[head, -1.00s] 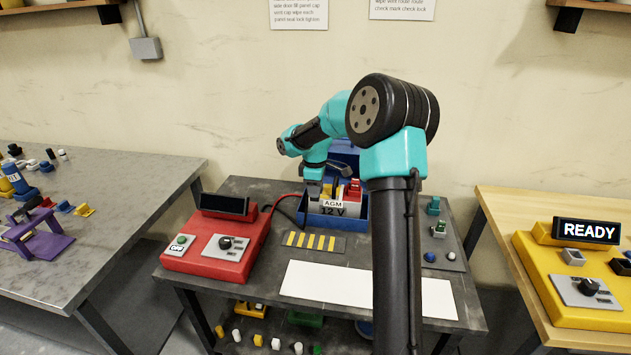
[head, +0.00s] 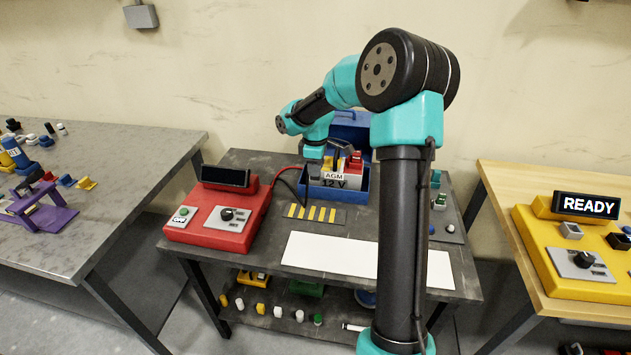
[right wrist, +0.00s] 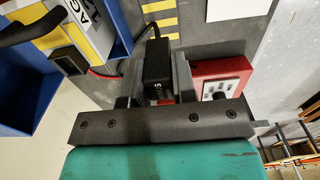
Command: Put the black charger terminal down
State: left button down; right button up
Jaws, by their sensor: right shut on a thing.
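The black charger terminal (right wrist: 156,62) shows in the right wrist view, upright between the two grey fingers of my right gripper (right wrist: 158,80), which is shut on it. Its black cable runs from its top end. In the head view my right gripper (head: 314,163) is at the left side of the blue battery box (head: 361,191), and the terminal cannot be made out there. The AGM 12 V battery (head: 333,176) sits in that box; it shows also in the right wrist view (right wrist: 92,22). The red charger (head: 214,222) stands to the left. My left gripper is out of view.
A yellow-striped dark plate (head: 314,215) and a white sheet (head: 330,257) lie in front of the box. Small teal and blue parts are at the table's right. The red cable runs from the charger to the box. A grey table (head: 110,200) stands left, a wooden one right.

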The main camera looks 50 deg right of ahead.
jog(key=s+a+f, duration=0.2)
jog(key=a+f, duration=0.1)
jog(key=a, duration=0.1)
jog(key=s+a+f, duration=0.2)
jog(key=a+f, duration=0.2)
jog(key=a, duration=0.1)
jog(key=s+a+f, duration=0.2)
jog(key=a+f, duration=0.2)
jog(key=a, duration=0.1)
send_over(298, 211)
jog(key=shift+s+a+f, duration=0.15)
jog(key=shift+s+f, duration=0.1)
jog(key=shift+f, duration=0.4)
jog(key=shift+w+d, duration=0.2)
jog(key=shift+w, duration=0.05)
jog(key=shift+f, duration=1.8)
jog(key=shift+f, duration=0.1)
